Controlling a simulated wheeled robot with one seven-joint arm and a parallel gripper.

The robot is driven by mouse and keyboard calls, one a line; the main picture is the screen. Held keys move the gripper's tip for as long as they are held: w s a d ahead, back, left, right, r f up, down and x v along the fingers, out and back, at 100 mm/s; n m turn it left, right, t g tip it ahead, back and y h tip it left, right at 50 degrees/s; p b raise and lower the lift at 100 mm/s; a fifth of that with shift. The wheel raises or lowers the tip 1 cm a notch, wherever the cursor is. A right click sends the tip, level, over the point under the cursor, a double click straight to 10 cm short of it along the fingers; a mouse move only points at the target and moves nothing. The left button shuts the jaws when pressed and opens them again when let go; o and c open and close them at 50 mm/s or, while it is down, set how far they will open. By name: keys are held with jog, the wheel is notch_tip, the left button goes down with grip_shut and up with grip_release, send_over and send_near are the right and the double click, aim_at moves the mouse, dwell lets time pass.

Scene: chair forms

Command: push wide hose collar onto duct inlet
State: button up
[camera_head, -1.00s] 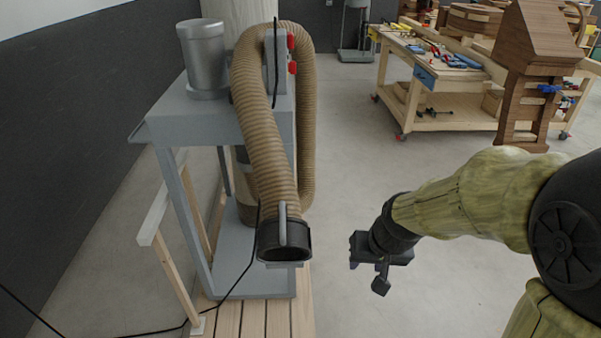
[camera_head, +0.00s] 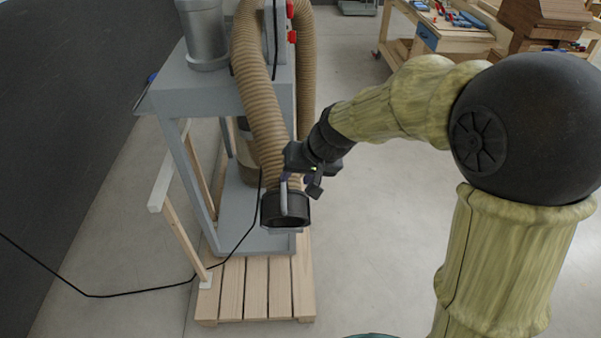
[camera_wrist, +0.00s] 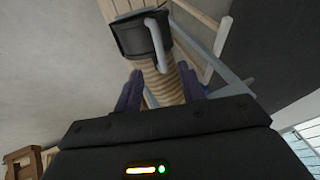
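The wide black hose collar (camera_head: 272,210) hangs at the lower end of the ribbed tan hose (camera_head: 258,100), its mouth facing forward and down. A grey bar handle (camera_head: 284,198) stands on the collar. My gripper (camera_head: 298,178) is at the collar's upper right, close to the handle. In the wrist view the collar (camera_wrist: 130,38) and handle (camera_wrist: 157,42) are ahead, and my gripper's two fingers (camera_wrist: 160,88) are apart, with handle and hose showing between them. Contact cannot be told. A grey metal cylinder (camera_head: 204,38), possibly the duct inlet, stands on the grey cabinet.
The grey cabinet (camera_head: 185,92) stands on a wooden pallet (camera_head: 256,290). A wooden rail (camera_head: 162,175) is at its left, and a black cable (camera_head: 130,292) crosses the floor. A workbench (camera_head: 440,40) is at the back right. Floor at right is clear.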

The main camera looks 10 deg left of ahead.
aim_at(285, 192)
jog(key=b+x, duration=0.4)
jog(key=x, duration=0.6)
jog(key=shift+w+a+f+b, duration=0.1)
jog(key=shift+a+f+b, duration=0.05)
jog(key=shift+f+b, duration=0.25)
jog(key=shift+c, duration=0.4)
jog(key=c, duration=0.8)
jog(key=shift+s, duration=0.2)
jog(key=shift+f, duration=0.1)
